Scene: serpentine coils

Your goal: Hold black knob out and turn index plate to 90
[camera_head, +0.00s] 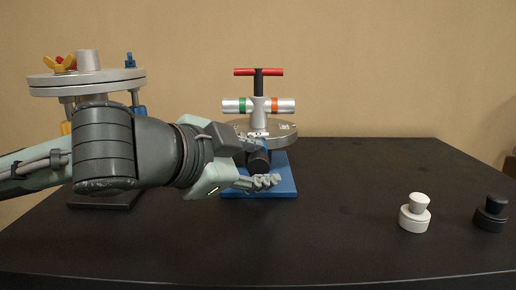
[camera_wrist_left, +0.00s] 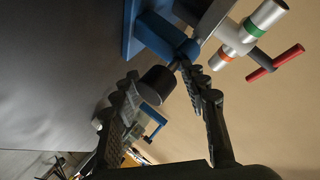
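The black knob (camera_head: 259,162) sits at the front of a fixture on a blue base (camera_head: 284,185). The grey index plate (camera_head: 283,130) is behind and above it, partly hidden by my gripper; its markings are too small to read. My left gripper (camera_head: 262,163) reaches in from the left, with fingers around the knob. In the left wrist view, the black knob (camera_wrist_left: 157,81) lies between the fingers of my open left gripper (camera_wrist_left: 158,72), with small gaps seeming to show on both sides. My right gripper is in neither view.
Above the plate stand a silver crossbar (camera_head: 285,105) with green and orange bands and a red T-handle (camera_head: 258,72). A flanged metal fixture (camera_head: 88,80) stands at left behind my arm. A white knob piece (camera_head: 415,214) and black knob piece (camera_head: 490,214) stand right. The table between is clear.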

